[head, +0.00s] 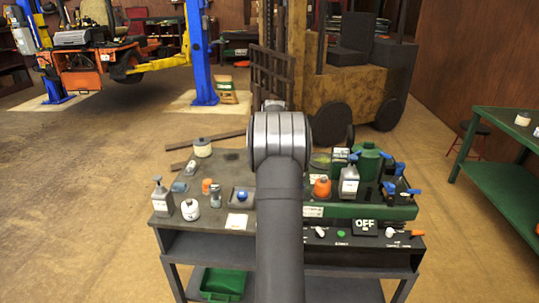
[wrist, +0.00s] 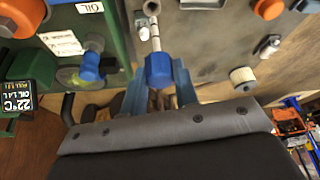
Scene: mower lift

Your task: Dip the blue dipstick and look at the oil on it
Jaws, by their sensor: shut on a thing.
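In the wrist view, my gripper (wrist: 159,82) is shut on the blue handle of the dipstick (wrist: 159,70), with one blue-grey finger on each side. In the head view, my own arm hides the gripper and the dipstick.
The bench (head: 222,160) carries bottles, caps and a small blue knob (head: 242,196).

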